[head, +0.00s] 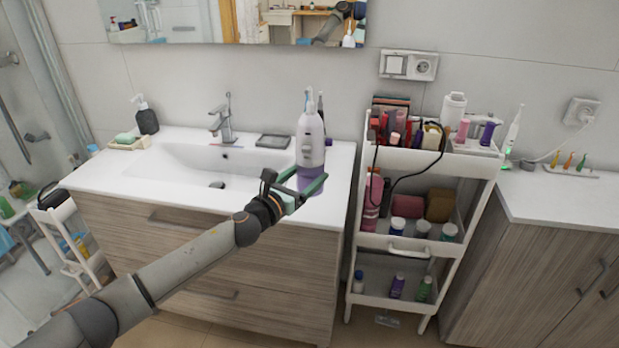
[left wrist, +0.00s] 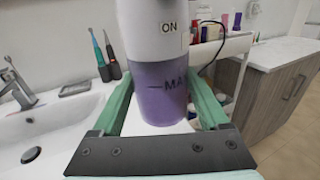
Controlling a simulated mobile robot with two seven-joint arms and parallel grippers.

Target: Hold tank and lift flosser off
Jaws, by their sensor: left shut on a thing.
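The flosser (head: 310,138) is a white upright body with a thin nozzle on top, at the right end of the sink counter. It sits on the purple tank (head: 310,184), which stands on the counter. My left gripper (head: 304,186) is shut on the tank, with a green finger on either side. In the left wrist view the flosser (left wrist: 150,35) has an "ON" label, and the purple tank (left wrist: 163,95) between the fingers carries a "MAX" line whose end is cut off. The nozzle is out of that view. My right gripper is not in view.
A white cart (head: 478,160) with bottles and a cable stands close right of the counter. The basin (head: 190,165) and faucet (head: 224,120) lie left of the flosser. A dark soap dish (head: 273,141) and two toothbrush-like items (left wrist: 100,55) stand nearby.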

